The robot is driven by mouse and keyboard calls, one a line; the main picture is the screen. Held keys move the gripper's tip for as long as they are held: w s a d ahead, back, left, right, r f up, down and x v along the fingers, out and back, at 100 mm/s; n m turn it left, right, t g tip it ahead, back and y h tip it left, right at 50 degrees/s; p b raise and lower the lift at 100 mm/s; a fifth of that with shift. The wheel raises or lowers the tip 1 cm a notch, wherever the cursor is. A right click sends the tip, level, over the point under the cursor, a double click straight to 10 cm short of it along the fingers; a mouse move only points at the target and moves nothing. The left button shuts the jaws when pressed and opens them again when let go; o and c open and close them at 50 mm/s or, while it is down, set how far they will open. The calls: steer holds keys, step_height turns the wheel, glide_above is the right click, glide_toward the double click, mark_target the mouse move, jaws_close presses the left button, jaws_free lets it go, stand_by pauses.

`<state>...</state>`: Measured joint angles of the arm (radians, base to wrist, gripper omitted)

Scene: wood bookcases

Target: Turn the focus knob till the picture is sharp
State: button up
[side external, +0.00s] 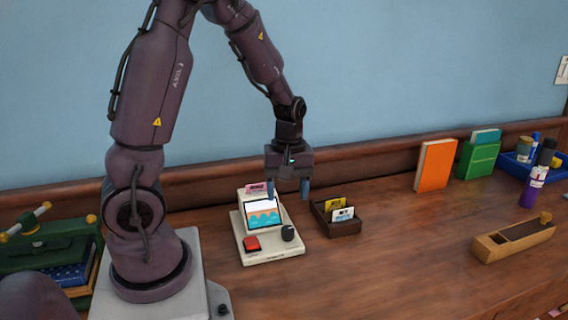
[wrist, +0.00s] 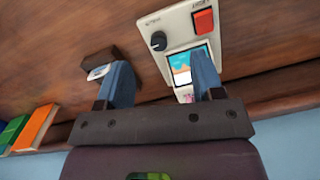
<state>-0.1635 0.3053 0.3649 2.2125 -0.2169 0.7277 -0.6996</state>
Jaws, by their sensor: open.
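The viewer (side external: 271,248) is a cream box on the wooden desk with an upright screen (side external: 263,216) showing an orange and teal picture. On its base are a red switch (side external: 251,243) at the left and a black round knob (side external: 288,233) at the right. In the wrist view the knob (wrist: 158,41) shows clear of the fingers, with the red switch (wrist: 204,21) beside it; the screen (wrist: 183,74) is partly hidden by a finger. My gripper (side external: 288,190) points down above and behind the viewer, open and empty. Its two blue fingers (wrist: 164,82) stand wide apart.
A dark box with cards (side external: 340,222) stands just right of the viewer. An orange book (side external: 435,164), a green box (side external: 478,160), a blue tray (side external: 518,168), a purple bottle (side external: 532,187) and a wooden plane (side external: 513,238) are further right. The desk's front middle is clear.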

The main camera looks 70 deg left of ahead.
steer(key=s+d+r+m+t, duration=0.2)
steer(key=s+d+r+m, duration=0.1)
steer(key=d+r+m, duration=0.7)
steer(key=shift+s+r+m+t, duration=0.4)
steer(key=shift+r+m, duration=0.3)
steer(key=shift+m, duration=0.5)
steer(key=s+d+r+m+t, duration=0.3)
steer(key=r, duration=0.3)
steer(key=shift+s+d+y, duration=0.2)
steer(key=shift+d+y, duration=0.15)
steer(key=shift+y, duration=0.05)
